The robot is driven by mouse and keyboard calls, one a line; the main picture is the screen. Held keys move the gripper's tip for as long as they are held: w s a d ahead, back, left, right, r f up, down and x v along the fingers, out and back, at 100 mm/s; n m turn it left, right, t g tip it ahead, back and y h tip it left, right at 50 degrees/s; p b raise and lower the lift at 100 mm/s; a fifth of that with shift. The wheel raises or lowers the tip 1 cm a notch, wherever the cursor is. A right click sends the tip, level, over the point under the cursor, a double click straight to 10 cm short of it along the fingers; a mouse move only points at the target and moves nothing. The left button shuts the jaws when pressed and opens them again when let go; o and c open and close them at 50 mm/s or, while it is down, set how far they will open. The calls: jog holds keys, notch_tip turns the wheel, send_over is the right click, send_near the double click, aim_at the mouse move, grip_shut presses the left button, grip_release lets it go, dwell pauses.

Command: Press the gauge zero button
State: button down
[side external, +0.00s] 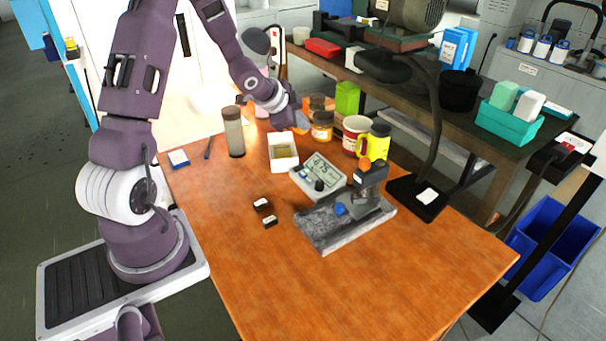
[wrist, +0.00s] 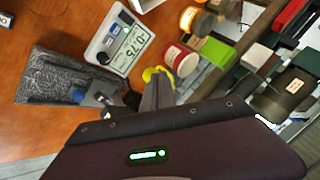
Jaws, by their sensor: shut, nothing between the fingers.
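The gauge readout box (side external: 322,167) is pale, with a grey display and small buttons, and sits on the wooden table. In the wrist view its display (wrist: 131,38) shows dark digits that look like -0.75. Which button is the zero button is too small to tell. Beside the box stands the gauge stand's dark column (side external: 368,180) on a grey stone base (side external: 325,232); the base also shows in the wrist view (wrist: 50,80). My gripper (side external: 302,122) is shut and empty, above the table's back part and apart from the box. In the wrist view its fingers (wrist: 158,90) point toward the yellow mug.
A yellow mug (side external: 378,143), a red-and-white mug (side external: 354,132) and jars (side external: 322,125) stand behind the box. A white open box (side external: 283,150) and a grey cylinder (side external: 233,132) are to its left. A black lamp (side external: 435,130) rises at right. The front table is clear.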

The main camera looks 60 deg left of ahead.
jog(key=m+h, duration=0.1)
send_over(303, 174)
jog(key=s, duration=0.1)
notch_tip(303, 174, down, 6)
jog(key=shift+a+r+t, duration=0.1)
jog(key=shift+t, duration=0.3)
jog(key=shift+f, duration=4.4)
jog(key=shift+f, duration=0.4)
jog(key=shift+f, duration=0.4)
jog(key=shift+r, duration=0.8)
